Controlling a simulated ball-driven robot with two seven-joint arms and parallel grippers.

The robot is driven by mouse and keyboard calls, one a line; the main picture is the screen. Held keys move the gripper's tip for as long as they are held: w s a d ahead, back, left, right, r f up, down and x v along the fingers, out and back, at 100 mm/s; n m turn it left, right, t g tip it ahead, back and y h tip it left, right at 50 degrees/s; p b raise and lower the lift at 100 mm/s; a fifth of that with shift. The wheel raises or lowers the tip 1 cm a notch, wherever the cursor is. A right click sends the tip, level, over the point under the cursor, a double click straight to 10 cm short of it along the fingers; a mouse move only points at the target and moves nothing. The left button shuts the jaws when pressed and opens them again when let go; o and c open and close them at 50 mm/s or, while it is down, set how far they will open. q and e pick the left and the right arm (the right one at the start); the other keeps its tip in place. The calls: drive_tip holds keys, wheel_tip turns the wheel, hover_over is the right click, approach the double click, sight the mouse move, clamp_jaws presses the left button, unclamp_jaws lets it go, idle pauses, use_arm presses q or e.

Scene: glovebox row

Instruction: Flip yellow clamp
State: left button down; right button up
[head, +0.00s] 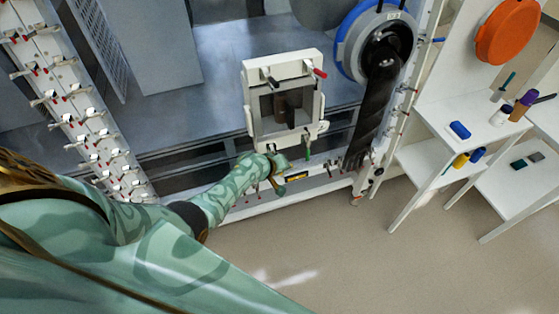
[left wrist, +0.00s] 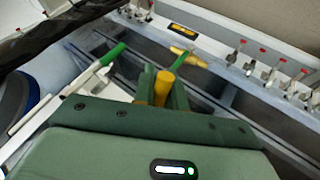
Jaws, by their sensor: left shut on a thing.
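The yellow clamp's handle (left wrist: 163,88) stands between the two dark green fingers of my left gripper (left wrist: 161,88) in the left wrist view, and the gripper is shut on it. Another yellow piece (left wrist: 188,57) lies just beyond the fingers; I cannot tell whether it belongs to the same clamp. In the head view my left gripper (head: 277,168) is at the lower edge of the white framed port (head: 250,105). There the clamp is mostly hidden by the gripper. My right gripper is in neither view.
A green-handled clamp (left wrist: 112,54) is close beside the gripper. A red-handled clamp (head: 319,73) sits on the port's upper edge. A black glove (head: 372,110) hangs from a blue-ringed port at right. White shelves (head: 425,160) stand farther right. The floor (head: 340,245) in front is clear.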

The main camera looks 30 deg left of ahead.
use_arm(q)
drive_tip(key=shift+s+d+r+n+g+h+p, duration=0.15)
drive_tip(key=shift+r+n+g+h+p, duration=0.1)
drive_tip(key=shift+r+g+h+p, duration=0.15)
drive_tip(key=shift+s+d+r+n+g+h+p, duration=0.1)
drive_tip(key=shift+r+n+g+h+p, duration=0.15)
drive_tip(key=shift+g+h, duration=0.25)
drive_tip(key=c, duration=1.4)
unclamp_jaws()
drive_tip(key=shift+c, duration=0.2)
drive_tip(key=p+v, duration=0.9)
drive_tip(key=v, duration=0.7)
drive_tip(key=shift+r, duration=0.15)
drive_tip(key=shift+w+a, duration=0.15)
